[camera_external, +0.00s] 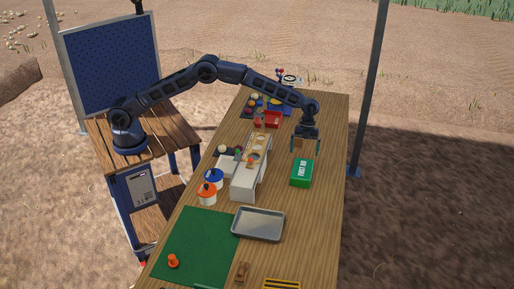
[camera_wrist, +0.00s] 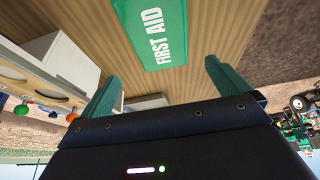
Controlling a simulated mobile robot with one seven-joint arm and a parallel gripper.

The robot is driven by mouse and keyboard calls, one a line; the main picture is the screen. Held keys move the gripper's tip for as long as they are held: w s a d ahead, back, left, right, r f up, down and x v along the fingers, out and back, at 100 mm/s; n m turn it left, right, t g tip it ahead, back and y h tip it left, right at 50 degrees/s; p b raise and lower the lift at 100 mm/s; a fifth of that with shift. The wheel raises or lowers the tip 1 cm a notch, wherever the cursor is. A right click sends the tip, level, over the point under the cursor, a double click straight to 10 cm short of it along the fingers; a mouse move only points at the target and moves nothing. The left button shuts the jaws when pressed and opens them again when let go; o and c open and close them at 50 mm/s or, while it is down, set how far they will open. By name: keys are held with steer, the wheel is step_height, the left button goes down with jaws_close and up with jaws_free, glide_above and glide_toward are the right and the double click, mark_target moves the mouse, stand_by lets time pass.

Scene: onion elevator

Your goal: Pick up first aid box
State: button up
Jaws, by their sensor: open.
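The first aid box (camera_external: 301,174) is green with white "FIRST AID" lettering. It lies on the right part of the long wooden table (camera_external: 322,215). In the wrist view the box (camera_wrist: 152,32) shows at the top, beyond my fingertips, and its upper part is cut off by the frame edge. My gripper (camera_external: 305,147) hangs over the table, a little behind and above the box in the external view. Its two green fingers are spread apart in the wrist view (camera_wrist: 160,75), with nothing between them. The fingers and the box do not touch.
A white rack (camera_external: 245,183) with several round items stands left of the box. A grey metal tray (camera_external: 258,224) lies in front of it. A red bin (camera_external: 268,119) and other small items are behind. Bare table surrounds the box on its right and front.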

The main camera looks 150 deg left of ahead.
mark_target(303, 168)
steer(key=shift+s+a+f, duration=0.15)
steer(key=shift+a+f, duration=0.2)
steer(key=shift+f, duration=0.25)
steer(key=x, duration=0.5)
steer(key=shift+f, duration=0.15)
steer(key=shift+x, duration=2.6)
steer(key=shift+s+a, duration=0.15)
steer(key=c, duration=1)
